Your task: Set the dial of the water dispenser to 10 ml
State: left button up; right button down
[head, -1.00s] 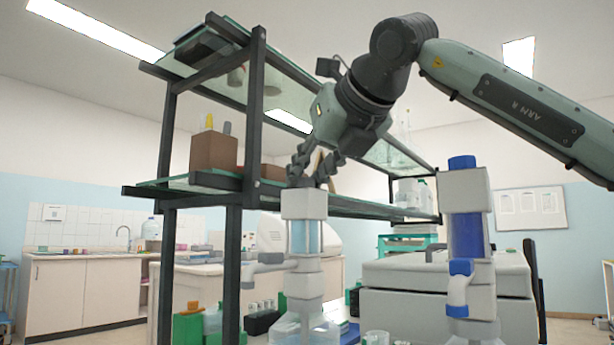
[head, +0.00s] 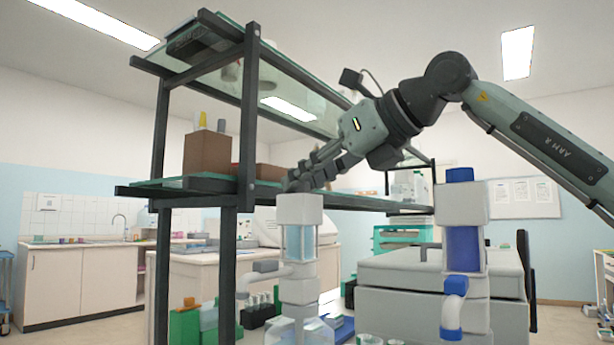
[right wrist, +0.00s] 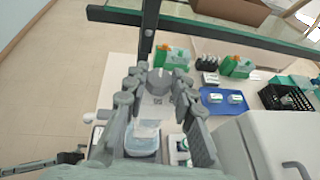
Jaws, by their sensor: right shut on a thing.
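The water dispenser (head: 299,208) stands upright in the middle of the head view. It has a white block head, a pale blue clear cylinder, a side spout and a clear bottle below. My right gripper (head: 298,181) comes down at a slant from the upper right, with its fingers shut at the very top of the dispenser, where the dial is. In the right wrist view, the fingers (right wrist: 160,88) close in around the white dispenser top (right wrist: 160,82), with the clear bottle (right wrist: 143,143) below.
A second dispenser (head: 461,202) with a blue cap and dark blue cylinder stands to the right. A dark-framed glass shelf (head: 250,110) rises just left and behind. A blue tray (right wrist: 225,101) and a black rack (right wrist: 288,98) lie on the bench.

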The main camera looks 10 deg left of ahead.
jog(key=c, duration=1.2)
grip_release()
jog(key=shift+d, duration=0.1)
jog(key=v, duration=1.2)
